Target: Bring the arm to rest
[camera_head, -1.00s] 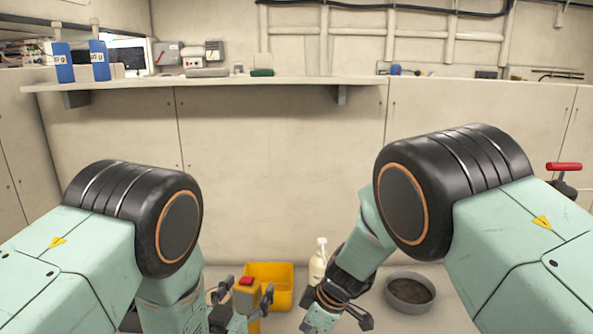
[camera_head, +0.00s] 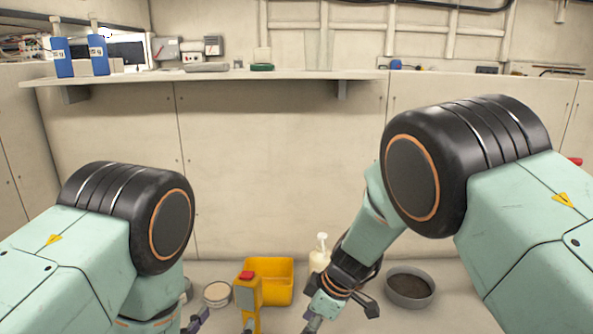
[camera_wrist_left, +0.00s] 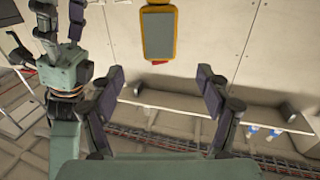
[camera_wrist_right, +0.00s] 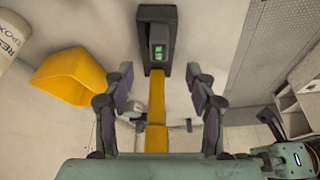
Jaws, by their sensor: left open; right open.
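My left gripper (camera_head: 200,319) is at the bottom edge of the head view, partly cut off. In the left wrist view its fingers (camera_wrist_left: 160,82) are spread and empty, with a yellow device with a grey face (camera_wrist_left: 158,35) beyond them. In the head view the yellow device (camera_head: 247,288) has a red top and stands to the right of the left gripper, apart from it. My right gripper (camera_head: 318,318) points down, right of the device. In the right wrist view its fingers (camera_wrist_right: 159,78) are open, with a yellow shaft with a dark head (camera_wrist_right: 157,103) showing between them.
A yellow bin (camera_head: 273,262) stands behind the device, with a white pump bottle (camera_head: 319,258) beside it. A round grey pan (camera_head: 410,302) is right of my right forearm. A small round tub (camera_head: 217,292) is left of the bin. A shelf (camera_head: 230,79) runs along the wall.

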